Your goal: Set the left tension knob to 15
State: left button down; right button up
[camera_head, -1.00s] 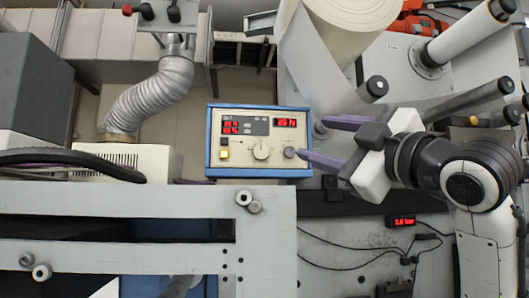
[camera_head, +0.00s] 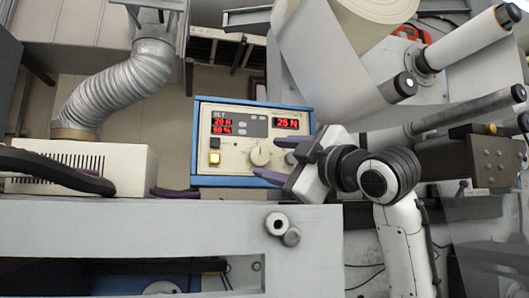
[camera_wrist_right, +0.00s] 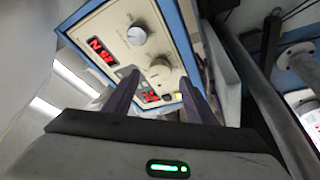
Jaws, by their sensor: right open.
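The control box (camera_head: 203,125) has a blue frame and a cream panel. Its left red display reads 20 N above 60 %, and its right one reads 25 N. The left knob (camera_head: 259,156) is large and pale. A smaller grey knob (camera_head: 291,158) sits to its right. Both knobs (camera_wrist_right: 159,70) (camera_wrist_right: 136,36) also show in the right wrist view. My right gripper (camera_head: 264,157) is open. Its purple fingers come from the right, with their tips above and below the left knob; I cannot tell whether they touch it.
A yellow lit button (camera_head: 214,158) is on the panel's left. A ribbed hose (camera_head: 108,83) stands at left, above a vented cream box (camera_head: 125,172). A web roll (camera_head: 375,20) and rollers (camera_head: 460,45) are at upper right. A grey machine frame (camera_head: 150,225) runs along the front.

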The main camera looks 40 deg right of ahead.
aim_at(260, 156)
jog(key=x, duration=0.3)
jog(key=shift+r+p, duration=0.1)
jog(key=shift+p, duration=0.2)
jog(key=shift+w, duration=0.25)
jog(key=c, duration=1)
pick_arm(q)
jog(key=shift+w+r, duration=0.5)
jog(key=shift+r, duration=0.25)
pick_arm(e)
jog(key=shift+d, duration=0.1)
jog(key=shift+c, duration=0.2)
pick_arm(q)
jog(key=shift+s, duration=0.1)
pick_arm(e)
jog(key=shift+n, duration=0.4)
jog(key=shift+s+n, duration=0.1)
jog(key=shift+n, duration=0.2)
pick_arm(q)
jog(key=shift+s+f, duration=0.1)
pick_arm(e)
jog(key=shift+r+n+g+y, duration=0.1)
jog(key=shift+n+g+y, duration=0.4)
jog(key=shift+n, duration=1.05)
jog(key=shift+r+n+g+y, duration=0.1)
jog(key=shift+n+g+y, duration=0.4)
jog(key=shift+n, duration=1.05)
